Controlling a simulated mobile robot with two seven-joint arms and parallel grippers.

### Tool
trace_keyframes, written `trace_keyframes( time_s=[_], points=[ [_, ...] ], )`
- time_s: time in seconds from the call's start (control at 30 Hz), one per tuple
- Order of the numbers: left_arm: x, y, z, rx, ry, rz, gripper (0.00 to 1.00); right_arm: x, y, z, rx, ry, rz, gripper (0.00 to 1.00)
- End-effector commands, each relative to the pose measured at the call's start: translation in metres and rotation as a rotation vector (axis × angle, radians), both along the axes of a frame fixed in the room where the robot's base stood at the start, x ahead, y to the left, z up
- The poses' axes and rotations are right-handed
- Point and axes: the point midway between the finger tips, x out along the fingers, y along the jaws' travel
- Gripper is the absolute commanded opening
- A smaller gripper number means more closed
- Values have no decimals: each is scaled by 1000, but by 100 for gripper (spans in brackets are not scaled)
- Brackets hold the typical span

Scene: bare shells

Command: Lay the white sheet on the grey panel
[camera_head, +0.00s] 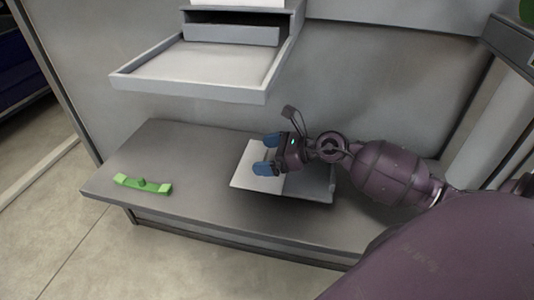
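A flat, thin rectangular piece lies on the grey bench top under my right gripper (267,154). Its left part is a pale white sheet-like surface (254,180). Its right part is a darker grey panel-like surface (309,184). I cannot tell whether these are two separate pieces or one piece partly in shade. My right gripper comes in from the right, its blue fingertips apart over the white part. I see nothing held between them, and cannot tell whether they touch the surface. My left gripper is not in view.
A green bar-shaped object (143,185) lies at the bench's left end. A shallow pale tray (188,89) juts out above the back of the bench (205,209). The bench top between the green object and the white surface is clear. A grey wall stands behind.

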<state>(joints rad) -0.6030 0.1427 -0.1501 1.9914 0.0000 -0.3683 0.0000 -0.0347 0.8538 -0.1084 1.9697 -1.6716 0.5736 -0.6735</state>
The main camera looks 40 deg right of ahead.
Motion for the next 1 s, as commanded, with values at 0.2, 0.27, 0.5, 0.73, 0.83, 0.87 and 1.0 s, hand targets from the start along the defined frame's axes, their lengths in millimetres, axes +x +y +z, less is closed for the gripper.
trace_keyframes(
  time_s=[0.2,0.27,0.5,0.73,0.83,0.87,1.0],
  points=[
    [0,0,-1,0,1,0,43,-3,-3,0,0,1,-1,100],
    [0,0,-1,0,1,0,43,-6,-6,2,0,3,-2,100],
    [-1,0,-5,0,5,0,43,-33,-28,13,-3,4,-1,100],
    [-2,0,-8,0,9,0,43,-59,-50,26,-1,3,-2,100],
    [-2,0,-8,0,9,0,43,-67,-57,31,1,3,-1,100],
    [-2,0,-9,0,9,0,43,-69,-58,32,1,2,-2,100],
    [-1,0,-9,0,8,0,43,-75,-64,36,1,1,0,100]
  ],
)
